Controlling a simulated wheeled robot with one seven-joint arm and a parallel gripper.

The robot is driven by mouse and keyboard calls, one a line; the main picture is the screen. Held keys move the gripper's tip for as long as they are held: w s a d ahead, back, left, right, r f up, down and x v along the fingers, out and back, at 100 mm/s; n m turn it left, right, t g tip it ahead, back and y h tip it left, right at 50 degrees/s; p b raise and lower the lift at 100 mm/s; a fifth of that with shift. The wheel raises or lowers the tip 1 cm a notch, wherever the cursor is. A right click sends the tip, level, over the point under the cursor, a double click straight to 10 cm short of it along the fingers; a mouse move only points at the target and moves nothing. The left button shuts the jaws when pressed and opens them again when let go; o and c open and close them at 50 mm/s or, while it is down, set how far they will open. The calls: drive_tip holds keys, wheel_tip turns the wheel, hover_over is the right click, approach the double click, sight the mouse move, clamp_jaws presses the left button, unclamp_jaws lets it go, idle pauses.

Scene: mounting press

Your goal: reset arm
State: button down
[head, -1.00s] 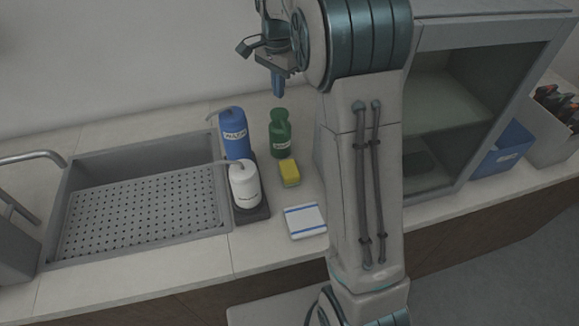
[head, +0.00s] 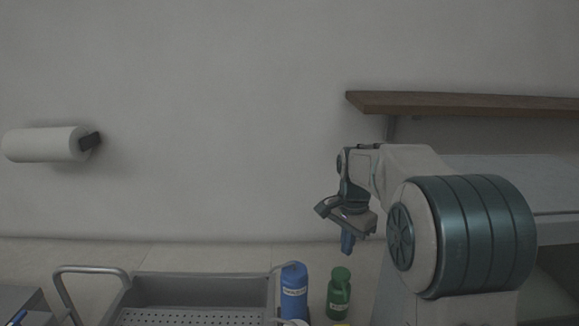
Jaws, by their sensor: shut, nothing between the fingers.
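My gripper (head: 347,243) hangs at the end of my folded arm, right of centre in the head view. Its fingers point down and look shut, with nothing between them. It is above the counter and appears apart from the green bottle (head: 339,294) and the blue bottle (head: 293,292) below it in the picture. My arm's large teal joint fills the lower right and hides part of the cabinet behind it.
A sink (head: 200,288) with a perforated tray and a grey faucet (head: 90,270) is at lower left. A paper towel roll (head: 45,144) is on the wall at left. A wooden shelf (head: 460,104) is on the wall at upper right. The wall between them is bare.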

drive_tip(key=s+f+n+t, duration=0.1)
drive_tip(key=s+n, duration=1)
drive_tip(key=s, duration=1.5)
drive_tip(key=shift+s+f+t, duration=0.2)
drive_tip(key=shift+f+t, duration=0.2)
drive_tip(key=shift+t, duration=0.5)
